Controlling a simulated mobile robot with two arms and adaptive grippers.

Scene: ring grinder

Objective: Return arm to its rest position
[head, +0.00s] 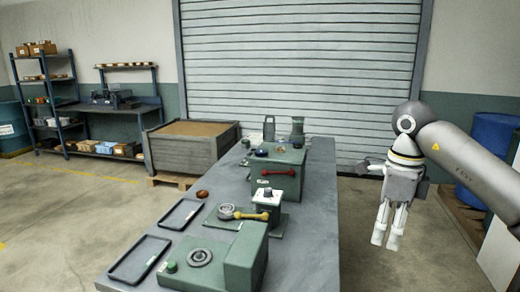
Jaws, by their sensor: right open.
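My right arm comes in from the right edge. Its gripper (386,241) hangs with the white fingers pointing down, beside the right edge of the table and over the open floor. The fingers are apart with nothing between them. It touches nothing that I can see. My left gripper is out of the picture.
The grey table (311,240) bears a green machine with a round disc (200,257), a green box with a red handle (280,172), a yellow-handled tool (244,215) and two black trays (139,260). Blue barrels (492,140) stand behind my arm.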

